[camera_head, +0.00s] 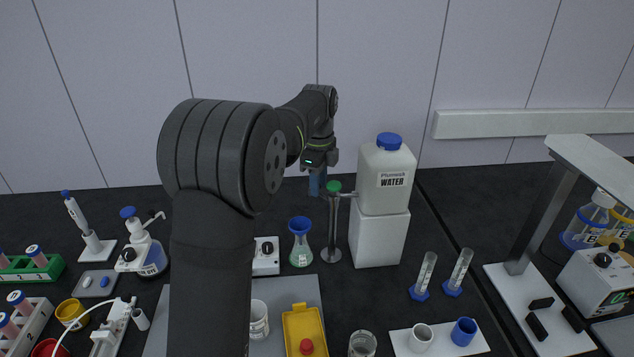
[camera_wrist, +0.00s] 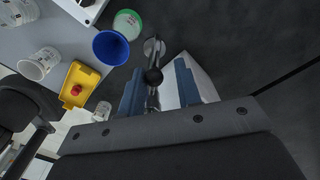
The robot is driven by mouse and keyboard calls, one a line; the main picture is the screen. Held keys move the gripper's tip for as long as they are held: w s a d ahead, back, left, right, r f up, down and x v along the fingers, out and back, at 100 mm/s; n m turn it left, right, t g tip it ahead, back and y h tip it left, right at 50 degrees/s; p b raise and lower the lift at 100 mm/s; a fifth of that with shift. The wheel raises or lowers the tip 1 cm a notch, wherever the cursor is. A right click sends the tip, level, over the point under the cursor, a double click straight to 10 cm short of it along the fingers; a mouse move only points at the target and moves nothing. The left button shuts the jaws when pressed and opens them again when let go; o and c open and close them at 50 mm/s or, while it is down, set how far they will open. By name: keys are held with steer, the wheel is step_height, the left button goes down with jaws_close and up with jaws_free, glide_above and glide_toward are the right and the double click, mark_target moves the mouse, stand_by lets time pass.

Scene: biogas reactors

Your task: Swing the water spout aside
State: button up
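The white water container (camera_head: 384,180) with a blue cap and a "WATER" label stands on a white block (camera_head: 378,234). A thin metal spout (camera_head: 346,194) runs from it to an upright metal post (camera_head: 332,230) topped by a green knob (camera_head: 334,186). My gripper (camera_head: 317,182) is beside the knob, at its upper left. In the wrist view my gripper (camera_wrist: 160,92) has its two blue fingers apart. A dark round end (camera_wrist: 153,76) and a thin metal rod lie between them in the picture. I cannot tell whether either finger touches the spout.
A flask with a blue funnel (camera_head: 300,242) stands left of the post. A yellow tray (camera_head: 303,331) with a red knob, a glass beaker (camera_head: 362,344) and two cylinders (camera_head: 425,275) stand in front. A lamp-like stand (camera_head: 540,230) is at right. Dark bench is bare behind the container.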

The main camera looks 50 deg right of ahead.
steer(key=shift+a+r, duration=0.1)
steer(key=shift+r, duration=0.05)
stand_by(0.5)
steer(key=shift+r, duration=3.6)
steer(key=shift+f, duration=0.1)
step_height(320, 180, down, 7)
steer(key=shift+f, duration=0.2)
steer(key=shift+d, duration=0.2)
